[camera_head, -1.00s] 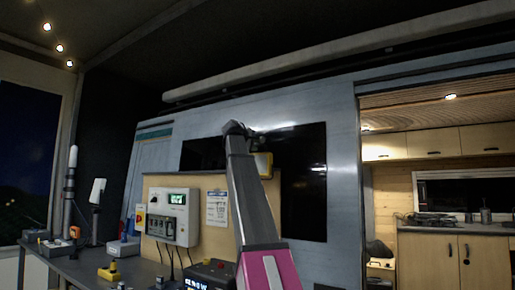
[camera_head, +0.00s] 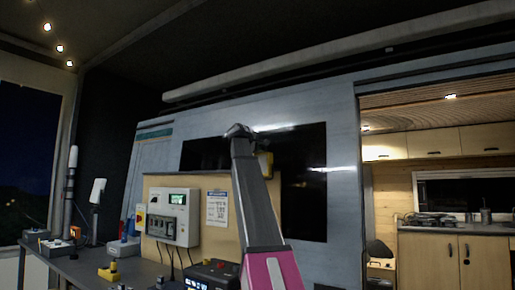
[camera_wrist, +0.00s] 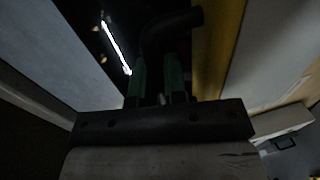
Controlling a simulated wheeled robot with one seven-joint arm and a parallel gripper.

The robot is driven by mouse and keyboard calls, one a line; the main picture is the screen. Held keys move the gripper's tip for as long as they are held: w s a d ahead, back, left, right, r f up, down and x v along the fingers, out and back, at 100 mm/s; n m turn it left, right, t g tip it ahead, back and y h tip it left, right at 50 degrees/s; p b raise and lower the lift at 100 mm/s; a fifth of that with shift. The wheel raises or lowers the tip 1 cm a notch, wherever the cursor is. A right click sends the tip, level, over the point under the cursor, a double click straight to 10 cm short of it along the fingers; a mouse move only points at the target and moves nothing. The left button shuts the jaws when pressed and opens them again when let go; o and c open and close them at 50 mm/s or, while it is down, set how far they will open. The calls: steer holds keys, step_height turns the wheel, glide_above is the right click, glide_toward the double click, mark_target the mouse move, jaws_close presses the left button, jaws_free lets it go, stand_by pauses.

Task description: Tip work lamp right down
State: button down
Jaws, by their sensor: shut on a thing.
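The work lamp, a yellow-edged block (camera_head: 267,165), shows in the head view just right of my arm, in front of the dark panel; my arm hides part of it. In the wrist view a yellow strip (camera_wrist: 216,45), likely the lamp's body, stands right of my gripper (camera_wrist: 158,68). My gripper's two green fingers are close together on a dark, bent bar (camera_wrist: 172,30), which seems to be part of the lamp. The picture is too dark to show just how the bar joins the lamp. In the head view my gripper is hidden behind the arm.
A dark panel (camera_head: 304,200) is on the grey van wall behind the lamp. A wooden board (camera_head: 228,182) with a meter box (camera_head: 172,216) stands left of my arm. The desk (camera_head: 72,266) carries several small devices. A kitchen counter (camera_head: 440,229) is at the right.

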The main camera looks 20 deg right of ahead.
steer(key=shift+s, duration=0.1)
steer(key=s+a+f+t+h, duration=0.3)
steer(key=s+a+f+h, duration=0.1)
steer(key=a, duration=0.2)
steer(key=shift+s+f+t+h, duration=0.25)
steer(key=shift+s+t+h, duration=0.05)
steer(key=shift+h, duration=0.1)
stand_by(0.8)
steer(key=shift+a+f, duration=0.1)
steer(key=shift+f, duration=0.05)
stand_by(0.4)
steer(key=c, duration=1.2)
jaws_free()
